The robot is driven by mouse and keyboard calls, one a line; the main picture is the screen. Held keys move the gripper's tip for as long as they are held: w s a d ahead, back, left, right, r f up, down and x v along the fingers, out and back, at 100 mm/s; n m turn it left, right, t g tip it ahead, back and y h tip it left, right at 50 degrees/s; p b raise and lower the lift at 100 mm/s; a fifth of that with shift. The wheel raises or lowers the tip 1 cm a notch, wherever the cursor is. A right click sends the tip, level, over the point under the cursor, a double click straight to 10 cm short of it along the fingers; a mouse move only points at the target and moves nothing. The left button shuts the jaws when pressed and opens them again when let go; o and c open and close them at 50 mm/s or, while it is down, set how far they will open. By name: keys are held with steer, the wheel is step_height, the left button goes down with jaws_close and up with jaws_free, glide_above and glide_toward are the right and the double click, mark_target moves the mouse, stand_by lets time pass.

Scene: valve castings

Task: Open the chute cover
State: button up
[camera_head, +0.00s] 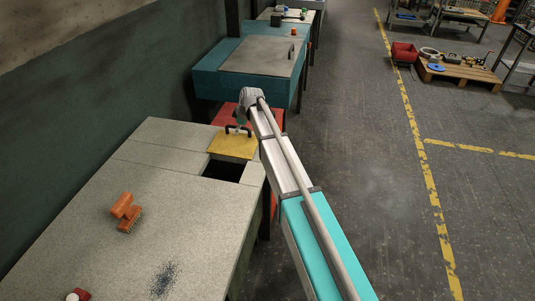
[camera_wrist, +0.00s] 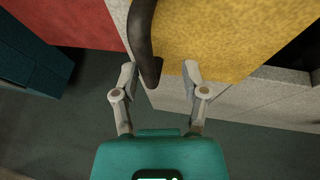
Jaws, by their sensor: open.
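The yellow chute cover (camera_head: 231,148) lies flat in the grey worktop, just behind a dark rectangular opening (camera_head: 223,172). A black bar handle (camera_head: 229,130) stands at its far edge. My gripper (camera_head: 240,126) is down at this handle, partly hidden by my wrist. In the wrist view, the yellow cover (camera_wrist: 230,35) fills the upper right. The curved black handle (camera_wrist: 144,35) comes down between the two spread fingers of my gripper (camera_wrist: 159,70). The fingers are open, one on each side of the handle's end, with a gap showing on both sides.
An orange brush (camera_head: 125,212) and a red-and-white item (camera_head: 77,295) lie on the worktop (camera_head: 165,165). A red surface (camera_head: 225,114) lies behind the cover. A teal box (camera_head: 207,80) with a grey handled lid (camera_head: 260,55) stands beyond.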

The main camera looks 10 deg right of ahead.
steer(key=s+a, duration=0.4)
steer(key=s, duration=0.7)
steer(key=p+v, duration=1.3)
steer(key=v, duration=0.1)
steer(key=s+d+f+m+g+h+b, duration=0.1)
steer(key=s+d+f+m+h+b, duration=0.1)
steer(key=s+d+f+m+b, duration=0.4)
steer(key=shift+s+d+f+m+g, duration=0.4)
steer(key=shift+s+d+m, duration=0.4)
steer(key=shift+s+d, duration=1.55)
steer(key=shift+s+a, duration=0.2)
steer(key=w+a+r+n+t+y+p, duration=0.1)
steer(key=w+a+r+n+p, duration=0.4)
steer(key=w+a, duration=0.5)
steer(key=w+r+n+y, duration=0.1)
steer(key=w+n, duration=0.1)
steer(key=shift+w+r+n+t, duration=0.3)
steer(key=shift+r+n+t, duration=0.05)
steer(key=shift+n+t, duration=0.05)
steer(key=shift+f, duration=0.15)
